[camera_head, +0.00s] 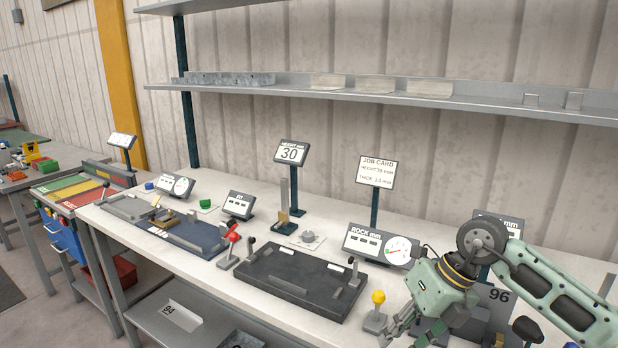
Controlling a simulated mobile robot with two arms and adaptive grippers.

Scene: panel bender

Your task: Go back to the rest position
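My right arm comes in from the right, and my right gripper (408,328) hangs low over the front right of the workbench (225,268). Its fingers point down and left, beside a yellow-knobbed lever (377,303). The fingertips are small and partly overlap, so I cannot tell whether they are open or shut or hold anything. A grey plate marked 96 (498,296) stands just right of the gripper, partly hidden by my arm. My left gripper is not in view.
A dark fixture (300,281) lies mid-bench, with a blue-grey fixture (185,232) to its left. A gauge display (381,245) and job card (377,172) stand behind. A height sign (291,153) stands further left. A shelf (480,100) runs above.

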